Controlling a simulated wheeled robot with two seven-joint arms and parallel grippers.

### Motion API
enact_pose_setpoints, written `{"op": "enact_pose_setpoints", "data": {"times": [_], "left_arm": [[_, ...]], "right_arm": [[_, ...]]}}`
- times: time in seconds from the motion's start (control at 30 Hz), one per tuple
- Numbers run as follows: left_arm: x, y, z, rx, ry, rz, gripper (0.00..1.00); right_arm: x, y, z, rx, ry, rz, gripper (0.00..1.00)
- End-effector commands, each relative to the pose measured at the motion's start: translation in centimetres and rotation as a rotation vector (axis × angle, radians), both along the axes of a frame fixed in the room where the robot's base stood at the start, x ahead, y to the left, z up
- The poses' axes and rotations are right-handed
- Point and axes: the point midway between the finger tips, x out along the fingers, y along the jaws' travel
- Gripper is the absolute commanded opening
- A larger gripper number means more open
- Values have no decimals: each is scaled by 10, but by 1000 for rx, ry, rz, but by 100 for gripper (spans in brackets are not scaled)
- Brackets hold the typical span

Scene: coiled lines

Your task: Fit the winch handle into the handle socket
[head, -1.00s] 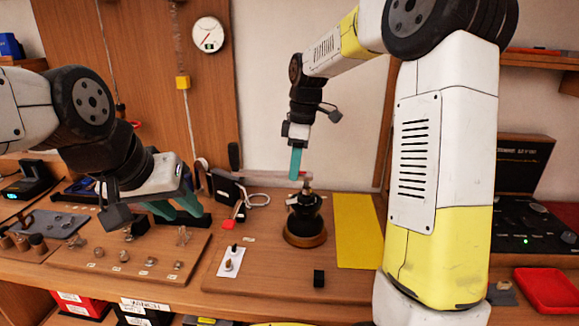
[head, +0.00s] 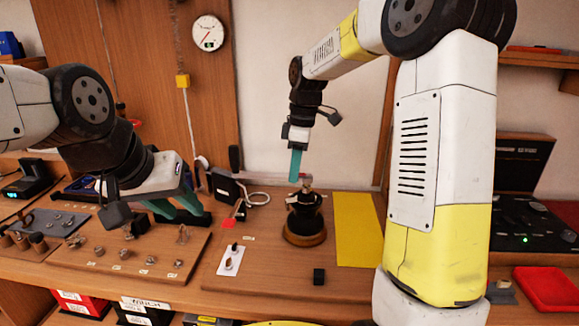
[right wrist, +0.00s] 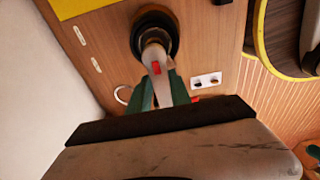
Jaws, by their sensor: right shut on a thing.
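The winch (head: 304,222), a black drum on a round wooden base, stands on the bench board; it also shows in the right wrist view (right wrist: 152,16). My right gripper (head: 297,178) points down above the winch. In the right wrist view its green fingers (right wrist: 160,92) are shut on the pale metal winch handle (right wrist: 154,60), which has a red mark. The handle's far end overlaps the winch top. I cannot tell whether it sits in the socket, which is hidden. My left gripper (head: 175,210) is open and empty over the left board.
Several small metal parts sit on the left board (head: 110,270). A red tray (head: 547,289) is far right.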

Motion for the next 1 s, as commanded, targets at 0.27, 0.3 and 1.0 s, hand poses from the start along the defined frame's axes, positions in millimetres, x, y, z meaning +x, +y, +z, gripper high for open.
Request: {"op": "enact_pose_setpoints", "data": {"times": [0.27,0.3,1.0], "left_arm": [[0,0,0,0,0,0,36],[0,0,0,0,0,0,36],[0,0,0,0,0,0,36]], "right_arm": [[0,0,-8,0,-1,0,0],[0,0,-9,0,-1,0,0],[0,0,-16,0,0,0,39]]}}
